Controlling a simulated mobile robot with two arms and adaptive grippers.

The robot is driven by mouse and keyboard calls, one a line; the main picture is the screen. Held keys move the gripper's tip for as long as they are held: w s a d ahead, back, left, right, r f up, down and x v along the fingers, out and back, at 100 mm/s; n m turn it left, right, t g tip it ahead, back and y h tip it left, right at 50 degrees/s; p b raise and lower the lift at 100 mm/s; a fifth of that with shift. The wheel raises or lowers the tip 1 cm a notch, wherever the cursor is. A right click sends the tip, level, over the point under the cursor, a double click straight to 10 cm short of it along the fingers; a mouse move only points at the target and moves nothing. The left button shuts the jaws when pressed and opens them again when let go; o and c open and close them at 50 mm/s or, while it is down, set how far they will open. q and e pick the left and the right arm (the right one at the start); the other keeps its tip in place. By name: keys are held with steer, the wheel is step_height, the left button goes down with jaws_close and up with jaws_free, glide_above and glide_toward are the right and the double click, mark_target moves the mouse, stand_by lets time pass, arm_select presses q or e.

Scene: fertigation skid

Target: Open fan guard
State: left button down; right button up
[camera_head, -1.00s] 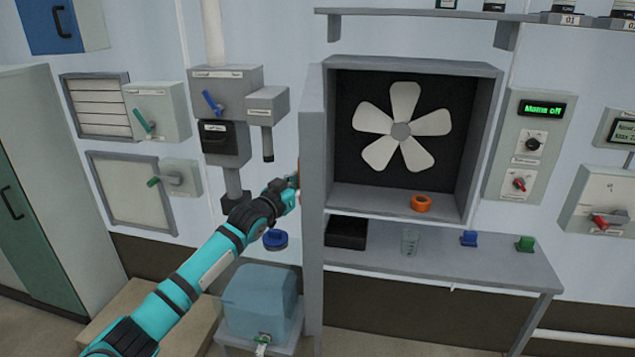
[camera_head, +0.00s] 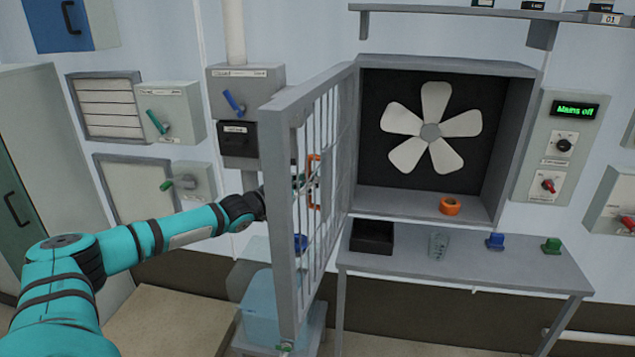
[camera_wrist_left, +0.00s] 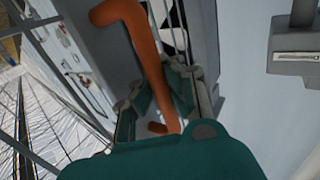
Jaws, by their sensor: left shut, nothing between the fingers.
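The fan guard (camera_head: 280,215), a grey barred door, stands swung out to the left of the fan housing, at a wide angle. The white fan (camera_head: 431,131) shows uncovered in its box (camera_head: 515,150). The guard's orange handle (camera_head: 314,168) shows through the bars, and also large in the left wrist view (camera_wrist_left: 152,62). My left gripper (camera_head: 299,183) is beside the handle, partly hidden by the bars. In the left wrist view its fingers (camera_wrist_left: 158,98) are close around the handle's line but shut with nothing gripped. My right gripper is out of view.
An orange ring (camera_head: 450,206) lies on the box's floor. A bench (camera_head: 465,275) below holds a black tray (camera_head: 372,252), a clear cup and blue and green parts. Switch boxes (camera_head: 245,95) are on the wall behind the guard. A bluish tank (camera_head: 262,305) stands below the guard.

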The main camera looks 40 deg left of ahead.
arm_select(q)
steer(key=shift+s+d+f, duration=0.1)
steer(key=shift+d+f, duration=0.05)
steer(key=shift+f, duration=0.25)
steer(key=c, duration=2)
jaws_free()
steer(key=o, duration=0.7)
steer(key=shift+s+r, duration=0.5)
steer(key=shift+s, duration=0.1)
steer(key=shift+w+f, duration=0.1)
steer(key=shift+w, duration=0.3)
steer(key=shift+s+a, duration=0.4)
steer(key=shift+s, duration=1.6)
steer(key=shift+s+a, duration=0.4)
steer(key=shift+s, duration=1.6)
steer(key=shift+s+a, duration=0.4)
steer(key=shift+s, duration=1.6)
